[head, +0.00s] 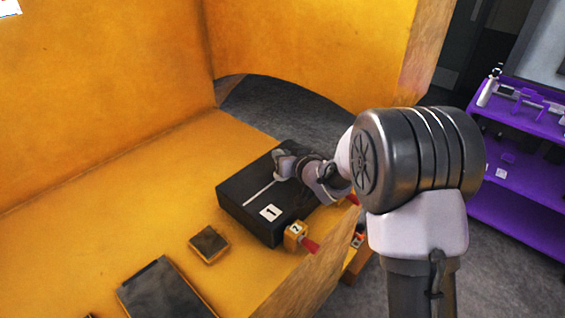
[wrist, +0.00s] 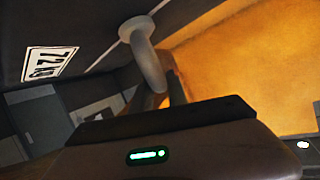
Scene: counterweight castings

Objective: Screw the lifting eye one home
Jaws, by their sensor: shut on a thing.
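The lifting eye is a grey curved ring with a round collar, seen in the wrist view (wrist: 150,62). Its collar is at the dark casting's face; I cannot tell whether a gap is left under it. My gripper (wrist: 163,92) is shut on the eye, its dark fingers at the ring's lower end. In the head view my gripper (head: 291,166) is over the far right part of the black casting (head: 240,204), which carries a white line and a label marked 1. The eye is mostly hidden there.
A yellow block marked 2 (head: 295,235) with a red handle stands beside the casting. A small dark-topped block (head: 209,243) and a dark plate (head: 163,292) lie on the yellow floor. Yellow walls (head: 290,40) rise behind. A purple shelf (head: 520,180) stands right.

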